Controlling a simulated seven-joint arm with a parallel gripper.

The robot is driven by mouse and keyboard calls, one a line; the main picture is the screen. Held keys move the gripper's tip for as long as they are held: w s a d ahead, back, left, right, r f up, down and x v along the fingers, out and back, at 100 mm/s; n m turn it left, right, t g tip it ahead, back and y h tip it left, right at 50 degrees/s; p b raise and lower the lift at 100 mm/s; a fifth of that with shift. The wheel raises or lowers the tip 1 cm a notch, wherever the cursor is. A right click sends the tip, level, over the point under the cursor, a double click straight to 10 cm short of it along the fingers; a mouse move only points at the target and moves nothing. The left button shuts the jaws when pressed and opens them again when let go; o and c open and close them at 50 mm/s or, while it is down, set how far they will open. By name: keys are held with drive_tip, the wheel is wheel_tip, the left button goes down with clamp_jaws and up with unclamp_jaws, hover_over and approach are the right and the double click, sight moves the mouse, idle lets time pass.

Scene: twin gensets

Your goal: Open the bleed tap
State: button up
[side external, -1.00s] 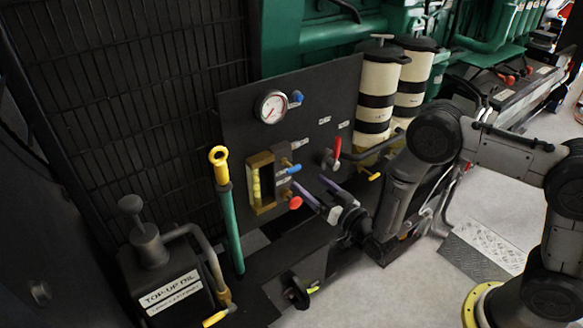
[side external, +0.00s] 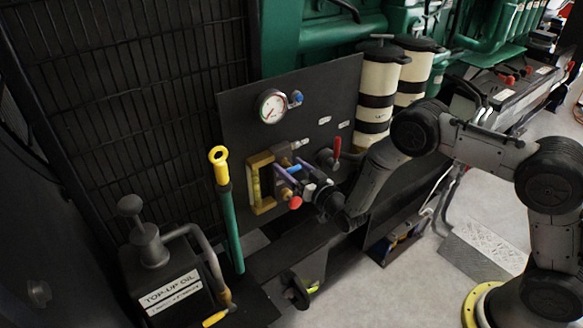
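I cannot tell for sure which fitting is the bleed tap, as the labels are too small to read. A brass-framed sight glass (side external: 262,184) stands on the dark panel. At its right side are a small blue-handled fitting (side external: 286,162), partly hidden by my fingers, and a red knob (side external: 295,202) below. A red lever (side external: 337,146) stands upright on a valve further right. My gripper (side external: 287,167), with two purple fingers apart, is at the blue-handled fitting. The fingers appear to be on either side of it; contact cannot be made out.
A gauge (side external: 271,106) with a blue knob (side external: 296,97) sits higher on the panel. A yellow-topped green handle (side external: 222,185) and a top-up oil can (side external: 165,275) stand at left. Cream filter canisters (side external: 379,90) are behind my arm. The floor at right is mostly clear.

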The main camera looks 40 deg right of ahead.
drive_tip(key=c, duration=1)
drive_tip(key=shift+n, duration=0.3)
drive_tip(key=n, duration=1)
drive_tip(key=shift+d+n, duration=0.1)
drive_tip(key=shift+n, duration=0.2)
drive_tip(key=n, duration=1.1)
drive_tip(key=shift+n, duration=0.4)
